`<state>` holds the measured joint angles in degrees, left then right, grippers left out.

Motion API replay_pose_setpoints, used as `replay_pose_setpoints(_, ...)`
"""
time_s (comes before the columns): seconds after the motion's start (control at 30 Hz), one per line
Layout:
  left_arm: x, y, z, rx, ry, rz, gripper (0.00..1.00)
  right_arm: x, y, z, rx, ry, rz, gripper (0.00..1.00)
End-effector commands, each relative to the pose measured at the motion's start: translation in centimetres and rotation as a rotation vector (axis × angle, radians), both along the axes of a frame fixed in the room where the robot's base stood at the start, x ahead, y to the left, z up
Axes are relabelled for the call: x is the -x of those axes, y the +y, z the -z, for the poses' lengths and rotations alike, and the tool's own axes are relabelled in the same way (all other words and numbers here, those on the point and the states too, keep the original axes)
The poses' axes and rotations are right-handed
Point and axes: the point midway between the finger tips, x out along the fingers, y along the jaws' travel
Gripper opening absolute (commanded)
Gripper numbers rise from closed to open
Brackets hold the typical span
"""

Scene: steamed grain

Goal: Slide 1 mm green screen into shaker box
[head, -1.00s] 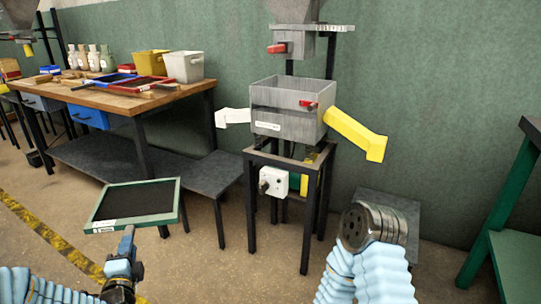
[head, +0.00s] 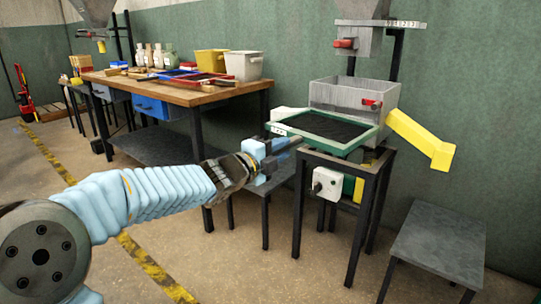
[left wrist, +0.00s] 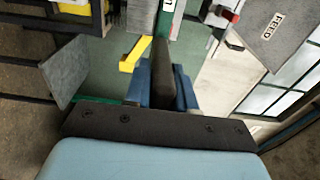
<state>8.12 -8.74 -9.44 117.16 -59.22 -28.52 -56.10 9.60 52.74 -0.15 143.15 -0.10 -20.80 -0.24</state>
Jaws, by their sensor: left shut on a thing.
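The green-framed screen (head: 367,139) with dark mesh is held nearly level in front of the grey metal shaker box (head: 388,96). It covers part of the box's lower front. I cannot tell whether the screen touches the box. My left gripper (head: 274,153) is shut on the screen's left edge, by its white label. In the left wrist view the blue fingers (left wrist: 162,88) show, with a bit of the screen's green frame (left wrist: 162,24) beyond them. The box has a red clamp (head: 372,104) on its front. My right gripper is out of view.
A yellow chute (head: 421,140) juts right from the box. The black stand (head: 378,190) carries a white control box (head: 327,184). A grey hopper (head: 378,9) hangs above. A wooden workbench (head: 190,95) is at left; a low grey table (head: 440,240) is at right.

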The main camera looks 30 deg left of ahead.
Motion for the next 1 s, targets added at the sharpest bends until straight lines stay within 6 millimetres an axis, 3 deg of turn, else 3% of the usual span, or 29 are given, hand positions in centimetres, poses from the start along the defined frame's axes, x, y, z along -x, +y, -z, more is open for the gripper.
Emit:
replay_pose_setpoints(0.1,1.3,1.8,-1.1,0.001,-0.005,-0.04,0.0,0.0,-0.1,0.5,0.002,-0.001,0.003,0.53)
replay_pose_setpoints(0.27,1.1,2.4,-1.3,0.002,-0.002,-0.055,0.0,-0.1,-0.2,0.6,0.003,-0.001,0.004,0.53)
replay_pose_setpoints(1.0,-7.2,1.6,0.0,0.004,-0.002,-0.052,0.0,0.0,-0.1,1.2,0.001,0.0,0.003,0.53)
